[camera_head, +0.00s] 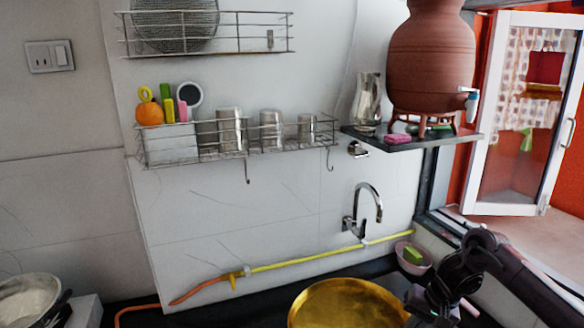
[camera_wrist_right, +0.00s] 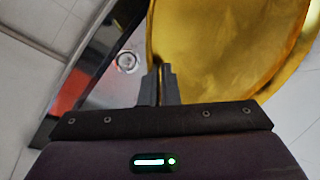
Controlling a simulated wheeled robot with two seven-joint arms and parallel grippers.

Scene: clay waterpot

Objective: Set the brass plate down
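The brass plate (camera_head: 345,306) is a round golden dish at the bottom of the head view, cut off by the frame's lower edge. My right gripper (camera_head: 412,304) is at the plate's right rim. In the right wrist view, the fingers of my right gripper (camera_wrist_right: 160,82) are close together on the rim of the brass plate (camera_wrist_right: 215,45). I cannot tell whether the plate's underside touches anything. My left gripper is not in view.
A dark counter (camera_head: 255,312) runs along the wall below a tap (camera_head: 368,200) and a yellow hose (camera_head: 300,259). A pink bowl with a sponge (camera_head: 413,256) stands right of the plate. A metal bowl (camera_head: 28,298) is at far left. A clay pot (camera_head: 432,60) stands on a shelf.

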